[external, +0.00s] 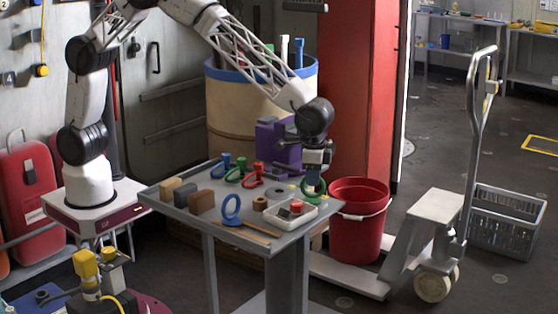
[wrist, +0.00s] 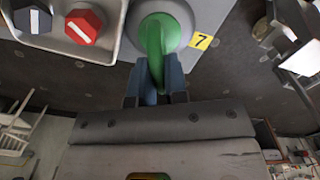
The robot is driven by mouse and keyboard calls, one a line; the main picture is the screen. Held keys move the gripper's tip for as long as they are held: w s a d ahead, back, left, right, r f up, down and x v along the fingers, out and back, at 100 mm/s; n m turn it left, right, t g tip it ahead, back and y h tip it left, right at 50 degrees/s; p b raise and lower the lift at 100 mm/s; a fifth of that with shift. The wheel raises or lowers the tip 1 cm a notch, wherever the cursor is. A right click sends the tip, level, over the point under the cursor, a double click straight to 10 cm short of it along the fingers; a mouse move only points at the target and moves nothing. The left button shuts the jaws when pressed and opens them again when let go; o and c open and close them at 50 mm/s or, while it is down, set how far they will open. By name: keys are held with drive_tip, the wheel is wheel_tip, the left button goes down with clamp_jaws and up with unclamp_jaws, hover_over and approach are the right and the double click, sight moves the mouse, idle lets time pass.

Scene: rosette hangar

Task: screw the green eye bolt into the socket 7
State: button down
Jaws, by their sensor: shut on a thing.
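My gripper (external: 314,172) is shut on the green eye bolt (external: 313,189), at the right end of the grey table. In the wrist view the fingers (wrist: 156,88) pinch the green ring (wrist: 155,45) of the bolt, which is seen nearly edge-on. The bolt's round green collar lies over a pale grey surface. A yellow label with a 7 (wrist: 202,41) is right beside the collar. The opening of socket 7 is hidden under the bolt. I cannot tell how deep the shank sits.
A pale tray (external: 291,214) with a red-topped knob stands close by. A blue eye bolt (external: 231,210) stands upright at the table's front. Another green eye bolt (external: 238,172), a red one (external: 253,176) and several blocks are further left. A red bucket (external: 358,215) stands beyond the right edge.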

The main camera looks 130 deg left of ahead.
drive_tip(key=m, duration=0.9)
drive_tip(key=shift+m, duration=0.4)
drive_tip(key=shift+f, duration=0.1)
drive_tip(key=c, duration=1.1)
unclamp_jaws()
drive_tip(key=shift+r, duration=3.95)
